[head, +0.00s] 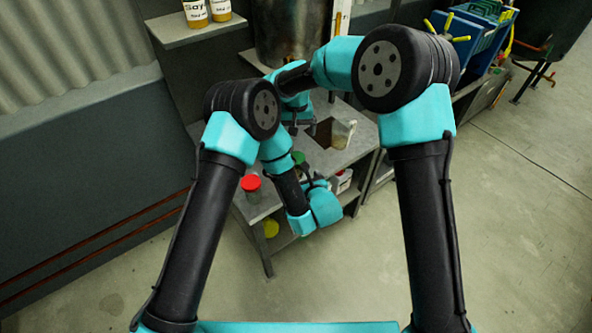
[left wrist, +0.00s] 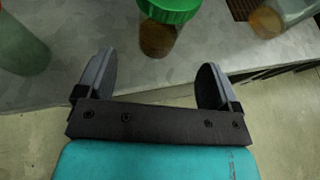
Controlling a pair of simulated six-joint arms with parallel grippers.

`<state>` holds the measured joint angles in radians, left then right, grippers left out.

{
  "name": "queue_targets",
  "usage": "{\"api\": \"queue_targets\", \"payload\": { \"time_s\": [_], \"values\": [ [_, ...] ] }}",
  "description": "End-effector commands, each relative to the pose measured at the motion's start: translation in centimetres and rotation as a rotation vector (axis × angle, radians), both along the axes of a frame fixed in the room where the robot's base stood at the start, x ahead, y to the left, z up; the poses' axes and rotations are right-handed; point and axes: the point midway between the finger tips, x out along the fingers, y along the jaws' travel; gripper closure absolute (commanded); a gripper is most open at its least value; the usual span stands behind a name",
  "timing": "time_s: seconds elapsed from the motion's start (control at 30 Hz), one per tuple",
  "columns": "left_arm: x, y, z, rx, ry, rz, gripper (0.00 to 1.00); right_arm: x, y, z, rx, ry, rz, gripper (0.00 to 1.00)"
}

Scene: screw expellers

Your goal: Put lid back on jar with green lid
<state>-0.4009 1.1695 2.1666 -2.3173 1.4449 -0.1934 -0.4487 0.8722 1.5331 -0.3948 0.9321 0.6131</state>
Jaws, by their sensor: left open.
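The green lid (left wrist: 170,10) sits on top of a small clear jar (left wrist: 158,40) with brown contents, at the top of the left wrist view. In the head view the green lid (head: 298,157) shows small on the worktable, partly hidden by my left arm. My left gripper (left wrist: 158,80) is open and empty, its two fingers pointing toward the jar, which stands beyond the fingertips. My left gripper also shows in the head view (head: 310,181). My right gripper (head: 301,128) hangs over the back of the worktable; its finger gap is too small to judge.
A jar with a red lid (head: 251,187) stands at the table's left front. A clear glass container (head: 343,133) stands at the right, beside a dark square opening (head: 322,131). A greenish clear vessel (left wrist: 20,45) is at the wrist view's left. A yellow object (head: 270,228) is on the lower shelf.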

Motion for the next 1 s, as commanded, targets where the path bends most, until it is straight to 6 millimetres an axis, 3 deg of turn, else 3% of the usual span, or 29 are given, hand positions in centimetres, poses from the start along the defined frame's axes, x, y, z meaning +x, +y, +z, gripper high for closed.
{"api": "queue_targets", "payload": {
  "time_s": [0.3, 0.43, 0.6, 1.0],
  "values": [
    [-5.4, -2.0, 2.4, 0.001, -0.001, -0.004, 0.13, 0.0, 0.0, 0.0, 0.000, 0.000, 0.000, 0.03],
    [-6.8, -2.5, 3.0, 0.001, -0.001, -0.001, 0.13, 0.0, 0.0, 0.0, 0.000, 0.000, 0.000, 0.03],
    [-7.6, -2.7, 3.4, -0.001, -0.001, 0.000, 0.13, 0.0, 0.0, 0.0, 0.000, 0.000, 0.000, 0.03],
    [-7.7, -2.7, 3.4, -0.001, 0.000, 0.001, 0.13, 0.0, 0.0, 0.0, 0.000, 0.000, 0.000, 0.03]
  ]
}}
